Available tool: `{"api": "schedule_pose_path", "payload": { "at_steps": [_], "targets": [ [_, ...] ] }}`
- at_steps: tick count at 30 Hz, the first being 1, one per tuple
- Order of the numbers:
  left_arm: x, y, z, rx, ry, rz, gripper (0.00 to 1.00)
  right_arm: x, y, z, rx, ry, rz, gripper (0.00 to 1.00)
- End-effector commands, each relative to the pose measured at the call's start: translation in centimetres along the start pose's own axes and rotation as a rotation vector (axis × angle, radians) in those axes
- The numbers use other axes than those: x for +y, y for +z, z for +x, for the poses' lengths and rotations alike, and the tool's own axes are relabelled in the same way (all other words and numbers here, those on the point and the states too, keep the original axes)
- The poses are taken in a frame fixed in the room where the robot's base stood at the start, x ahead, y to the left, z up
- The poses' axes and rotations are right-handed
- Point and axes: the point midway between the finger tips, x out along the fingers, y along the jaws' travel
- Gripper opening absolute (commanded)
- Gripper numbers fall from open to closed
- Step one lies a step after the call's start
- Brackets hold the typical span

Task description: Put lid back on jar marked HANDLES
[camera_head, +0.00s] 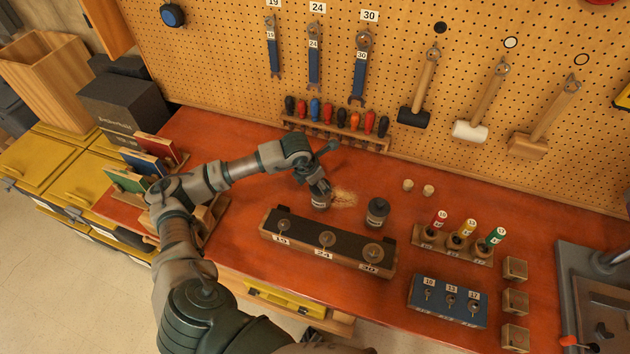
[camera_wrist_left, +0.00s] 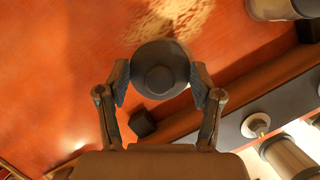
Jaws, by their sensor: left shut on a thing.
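A dark round lid with a knob (camera_wrist_left: 160,72) is between the fingers of my left gripper (camera_wrist_left: 160,85), which is shut on it. In the head view my left gripper (camera_head: 319,188) points down over a grey jar (camera_head: 321,204) at the back of the red bench. The lid is at or just above the jar's mouth; I cannot tell whether it is seated. A second jar with a dark lid (camera_head: 377,212) stands to the right and its edge shows in the wrist view (camera_wrist_left: 270,9). No writing on either jar is readable. My right gripper is not in view.
Pale shavings (camera_head: 345,198) lie beside the jar. A wooden block with numbered pieces (camera_head: 327,256) stands close in front. A screwdriver rack (camera_head: 335,135) is behind. Two small corks (camera_head: 418,188) and a rack of coloured bottles (camera_head: 452,245) are to the right.

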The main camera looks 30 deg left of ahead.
Motion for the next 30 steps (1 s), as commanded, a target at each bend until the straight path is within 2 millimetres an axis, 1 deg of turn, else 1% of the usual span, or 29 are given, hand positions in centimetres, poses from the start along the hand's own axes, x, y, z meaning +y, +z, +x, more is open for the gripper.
{"api": "schedule_pose_path", "payload": {
  "at_steps": [5,10,13,18,20,23,30],
  "targets": [
    [-0.1,0.0,-0.1,-0.002,-0.002,-0.002,0.32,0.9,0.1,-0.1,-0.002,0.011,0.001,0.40],
    [-0.3,0.2,-0.1,-0.003,-0.003,-0.002,0.32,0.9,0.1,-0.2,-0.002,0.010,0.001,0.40],
    [-0.6,0.4,-0.1,-0.003,-0.003,-0.002,0.32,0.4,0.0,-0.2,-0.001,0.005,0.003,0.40],
    [-1.1,0.6,-0.2,-0.003,0.000,-0.001,0.32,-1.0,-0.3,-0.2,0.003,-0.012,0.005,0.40],
    [-1.2,0.7,-0.2,-0.003,0.001,0.000,0.32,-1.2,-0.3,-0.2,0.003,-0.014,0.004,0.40],
    [-1.5,0.8,-0.3,-0.003,0.001,0.000,0.32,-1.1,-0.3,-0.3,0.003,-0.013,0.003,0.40],
    [-1.8,1.0,-0.3,-0.003,-0.001,-0.001,0.31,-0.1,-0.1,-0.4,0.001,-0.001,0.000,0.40]
  ]
}}
